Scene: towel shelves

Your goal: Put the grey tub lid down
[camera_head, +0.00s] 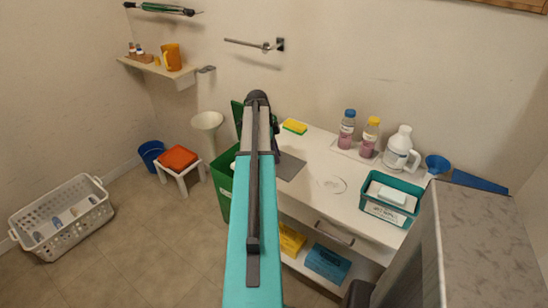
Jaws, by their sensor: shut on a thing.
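My gripper (275,127) is mostly hidden behind my own teal arm, with only a dark part showing by the wrist, over the left end of the white counter (318,150). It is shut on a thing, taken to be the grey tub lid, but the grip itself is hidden. A flat grey rectangle (290,166) shows just right of my arm at the counter's left part. I cannot tell whether it is the lid or a mat, or whether it touches the counter. A teal tub (382,212) with white things inside stands at the counter's right.
Bottles (347,130), a white jug (400,150), a blue funnel (437,164) and a yellow sponge (295,126) stand along the back. A green bin (222,180) is left of the counter. A grey-topped cabinet (485,235) rises at right. The counter's middle is clear.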

